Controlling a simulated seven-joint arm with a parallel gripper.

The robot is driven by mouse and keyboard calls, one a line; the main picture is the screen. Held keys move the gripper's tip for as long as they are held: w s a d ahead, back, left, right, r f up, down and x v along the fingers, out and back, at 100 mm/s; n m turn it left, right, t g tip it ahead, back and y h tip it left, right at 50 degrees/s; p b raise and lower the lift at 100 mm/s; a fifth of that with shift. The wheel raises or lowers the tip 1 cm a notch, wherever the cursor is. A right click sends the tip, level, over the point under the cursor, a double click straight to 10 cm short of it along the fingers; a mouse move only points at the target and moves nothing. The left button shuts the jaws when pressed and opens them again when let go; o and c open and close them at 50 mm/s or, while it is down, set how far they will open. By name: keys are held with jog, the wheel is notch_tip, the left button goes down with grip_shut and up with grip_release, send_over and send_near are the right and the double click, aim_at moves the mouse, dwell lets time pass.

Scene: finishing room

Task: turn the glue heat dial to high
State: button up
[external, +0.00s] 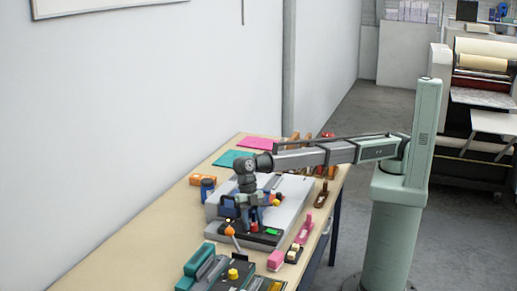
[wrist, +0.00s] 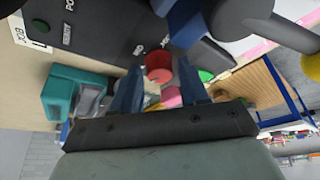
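A grey machine (external: 290,204) stands on the bench with a black control panel (external: 266,235) at its front. A red round knob (wrist: 158,68) sticks up from this panel; in the external view it shows small (external: 254,226) below my gripper. Its pointer and scale are not readable, so I cannot tell its setting or confirm that it is the glue heat dial. My gripper (wrist: 160,66) points down at the panel. Its two blue fingers are apart, one on each side of the red knob, with a slim gap showing at least on the right. The fingers partly hide the knob's surroundings.
A green button (wrist: 205,76) sits close to the right finger. A teal tool (external: 199,260), pink stamps (external: 275,260) and a blue jar (external: 207,188) stand around the machine. The bench's near left is clear.

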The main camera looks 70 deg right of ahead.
jog(key=c, duration=0.7)
